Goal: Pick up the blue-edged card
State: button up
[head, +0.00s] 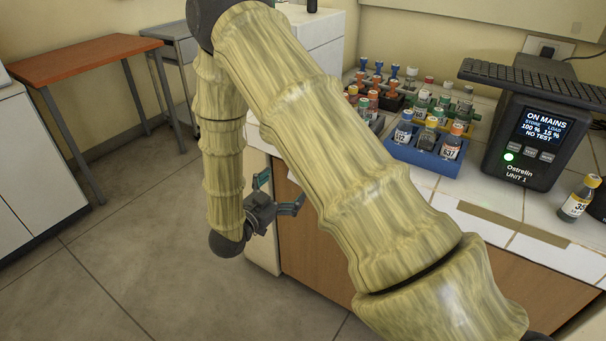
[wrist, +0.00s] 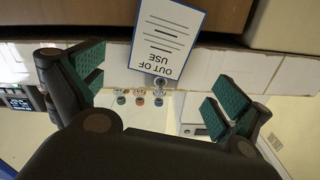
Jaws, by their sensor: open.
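The blue-edged card (wrist: 150,58) is white with "OUT OF USE" upside down in the wrist view, a little tilted. It lies across a brown panel and a pale tiled strip. In the head view I cannot see it; my arm covers much of that area. My gripper (wrist: 158,88) is open and empty, its green-padded fingers spread to either side below the card in the picture. The card is beyond the fingertips, with no contact visible. In the head view my gripper (head: 280,194) is beside the brown cabinet front, below the counter top.
The counter holds a blue rack (head: 425,160) of bottles, more racked bottles behind, and a black power unit (head: 530,140) with a keyboard (head: 535,82) on top. A loose bottle (head: 578,200) stands at the right. An orange-topped table (head: 80,58) is at left; the floor (head: 120,240) is clear.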

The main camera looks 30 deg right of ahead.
jog(key=x, duration=0.8)
jog(key=shift+d+r, duration=0.2)
jog(key=shift+d, duration=0.2)
jog(key=shift+w, duration=0.15)
jog(key=c, duration=0.6)
